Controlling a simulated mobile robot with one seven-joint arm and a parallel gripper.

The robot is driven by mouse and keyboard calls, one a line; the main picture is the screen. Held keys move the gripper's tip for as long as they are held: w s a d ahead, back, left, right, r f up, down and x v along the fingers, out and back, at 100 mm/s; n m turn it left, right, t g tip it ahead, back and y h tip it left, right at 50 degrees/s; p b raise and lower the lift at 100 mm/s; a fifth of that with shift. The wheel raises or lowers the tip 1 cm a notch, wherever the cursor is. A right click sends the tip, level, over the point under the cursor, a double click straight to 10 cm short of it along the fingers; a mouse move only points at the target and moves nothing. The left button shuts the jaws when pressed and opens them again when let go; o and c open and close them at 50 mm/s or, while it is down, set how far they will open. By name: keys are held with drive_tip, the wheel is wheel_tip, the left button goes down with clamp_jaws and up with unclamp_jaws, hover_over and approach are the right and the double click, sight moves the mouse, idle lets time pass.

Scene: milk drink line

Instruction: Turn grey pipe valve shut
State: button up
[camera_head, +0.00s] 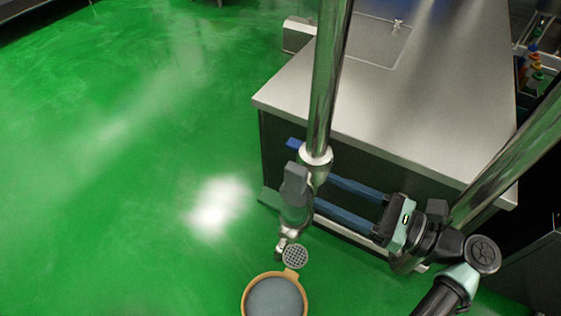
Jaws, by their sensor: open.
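The grey valve handle (295,184) sits on the side of a valve body (297,214) at the lower end of a shiny vertical pipe (326,90). The handle points roughly along the pipe. My gripper (280,170) comes in from the right with its two long blue fingers apart. The valve hides part of both fingers. I cannot tell whether either finger touches it.
A steel counter (400,100) with an inset sink (372,42) stands behind the pipe. A second pipe (510,150) slants at the right, close to my arm. Below the valve are a round grey grate (295,256) and an orange-rimmed vessel (246,297). Green floor (120,170) is clear at left.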

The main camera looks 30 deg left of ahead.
sight(295, 186)
drive_tip(key=a, duration=1)
drive_tip(key=shift+w+a, duration=0.25)
drive_tip(key=shift+a, duration=0.15)
clamp_jaws()
idle(0.8)
